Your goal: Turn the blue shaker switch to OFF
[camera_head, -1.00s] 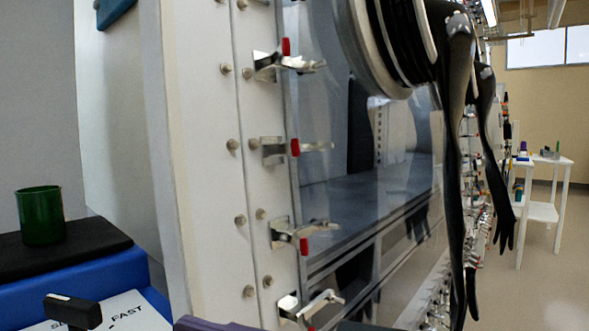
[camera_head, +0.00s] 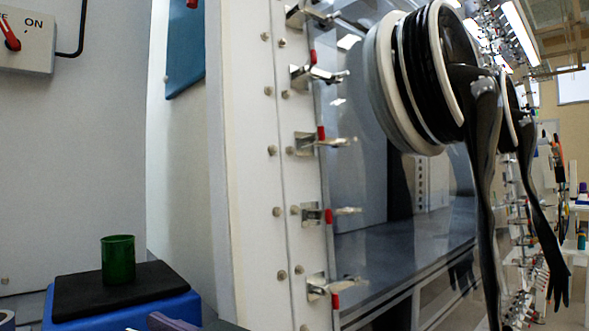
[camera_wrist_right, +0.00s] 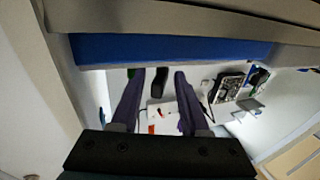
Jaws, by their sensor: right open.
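The blue shaker (camera_head: 122,314) stands at the lower left in the head view, with a black mat on top and a green cup (camera_head: 118,260) on the mat. Its front is mostly cut off by the bottom edge, and I cannot make out its switch there. In the right wrist view my right gripper (camera_wrist_right: 158,78) is open and empty, its two purple fingers apart. A blue band (camera_wrist_right: 170,50) crosses beyond the fingertips; a white surface with a small red part (camera_wrist_right: 151,128) shows between the fingers. A purple piece of my gripper shows at the head view's bottom edge. My left gripper is not in view.
A grey box (camera_head: 28,48) with a red lever and an ON label is on the wall at upper left; its other label is cut off. The glovebox front (camera_head: 255,180) with clamps and hanging black gloves (camera_head: 487,150) fills the middle and right.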

